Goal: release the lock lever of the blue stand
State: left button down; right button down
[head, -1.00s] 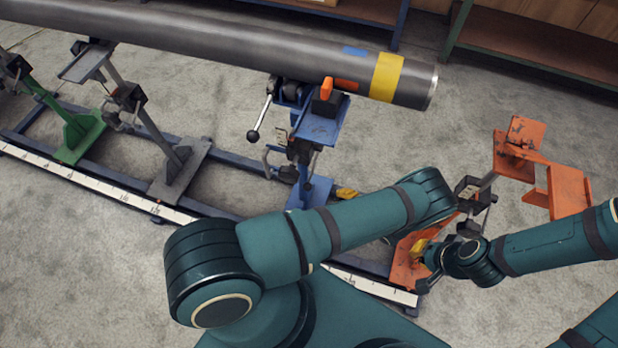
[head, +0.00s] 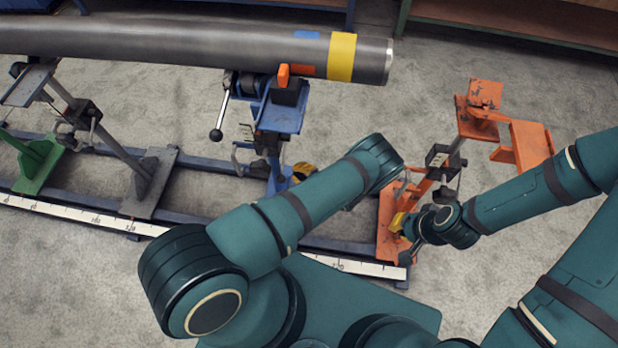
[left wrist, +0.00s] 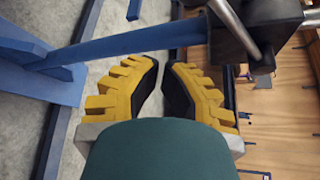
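The blue stand (head: 285,118) is under the pipe (head: 180,38). A long handle with a black ball end (head: 216,134) hangs at its left, and a bent metal lever (head: 238,160) shows lower on its post. My left gripper (head: 303,172) is low beside the post, partly hidden by my arm. In the left wrist view its yellow fingers (left wrist: 161,64) have a narrow, empty gap at the tips. The blue post (left wrist: 135,50) crosses beyond them, and a dark block (left wrist: 255,28) with metal bars is at upper right. My right gripper (head: 399,222) is by the orange stand; its opening is unclear.
The orange stand (head: 388,235) is at the right, grey (head: 150,185) and green (head: 40,160) stands at the left. A rail with a white scale (head: 75,212) runs along the front. Shelving (head: 520,22) is behind. Bare floor lies behind the stands.

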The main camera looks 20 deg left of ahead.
aim_at(283, 160)
pick_arm(q)
jog(key=shift+s+a+r, duration=0.25)
jog(key=shift+s, duration=0.3)
jog(key=shift+s+a+r, duration=0.25)
jog(key=shift+s, duration=0.25)
jog(key=shift+s+a+r, duration=0.25)
jog(key=shift+s, duration=0.3)
jog(key=shift+r, duration=0.1)
jog(key=shift+s+r+m+p, duration=0.25)
jog(key=shift+m+p, duration=0.05)
jog(key=shift+p, duration=0.05)
